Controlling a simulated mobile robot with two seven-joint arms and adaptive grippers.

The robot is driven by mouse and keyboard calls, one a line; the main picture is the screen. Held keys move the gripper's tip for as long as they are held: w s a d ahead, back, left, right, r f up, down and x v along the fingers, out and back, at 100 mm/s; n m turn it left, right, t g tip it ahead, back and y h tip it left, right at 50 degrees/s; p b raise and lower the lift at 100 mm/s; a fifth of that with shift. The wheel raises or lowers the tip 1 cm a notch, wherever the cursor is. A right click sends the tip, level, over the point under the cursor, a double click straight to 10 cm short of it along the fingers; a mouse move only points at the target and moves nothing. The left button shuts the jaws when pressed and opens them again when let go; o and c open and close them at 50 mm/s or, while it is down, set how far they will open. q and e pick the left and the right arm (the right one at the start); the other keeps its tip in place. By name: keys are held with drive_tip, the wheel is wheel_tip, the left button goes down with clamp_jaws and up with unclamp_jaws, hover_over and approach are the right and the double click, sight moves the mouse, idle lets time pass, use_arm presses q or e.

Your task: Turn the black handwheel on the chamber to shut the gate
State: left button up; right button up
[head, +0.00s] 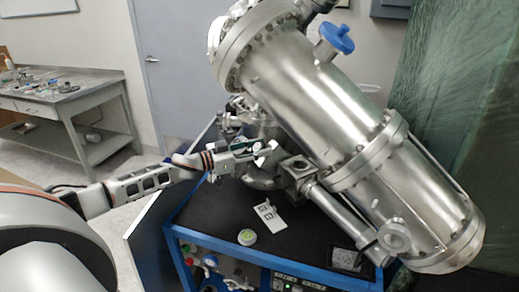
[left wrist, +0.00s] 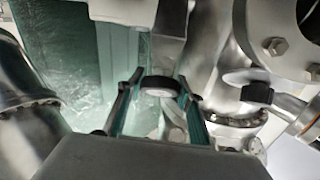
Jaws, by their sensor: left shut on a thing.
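The chamber (head: 310,95) is a large shiny steel cylinder with bolted flanges, tilted across the right half of the head view. My left arm reaches in from the left, and its gripper (head: 262,150) is beside the lower fittings under the chamber. In the left wrist view the black handwheel (left wrist: 160,83), with a pale face, sits between the two fingers of my left gripper (left wrist: 161,79), which are shut on it. In the head view the handwheel is hard to make out behind the fingers. My right gripper is not in view.
A blue-framed cart with a black top (head: 225,215) carries a white card (head: 269,216) and a small green-and-white round item (head: 247,237). A blue knob (head: 337,37) stands on the chamber. Another black handle (left wrist: 257,94) is right of the handwheel. A workbench (head: 60,90) stands far left.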

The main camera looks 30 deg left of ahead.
use_arm(q)
drive_tip(key=m+g+h+b, duration=0.2)
drive_tip(key=m, duration=0.1)
drive_tip(key=shift+f+m, duration=0.1)
drive_tip(key=shift+m, duration=0.3)
drive_tip(key=shift+m+g+h+b, duration=0.9)
drive_tip(key=shift+m+g+b, duration=0.35)
drive_tip(key=shift+m, duration=0.65)
drive_tip(key=shift+d, duration=0.1)
drive_tip(key=o, duration=1.2)
drive_tip(key=shift+c, duration=0.2)
drive_tip(key=v, duration=1.2)
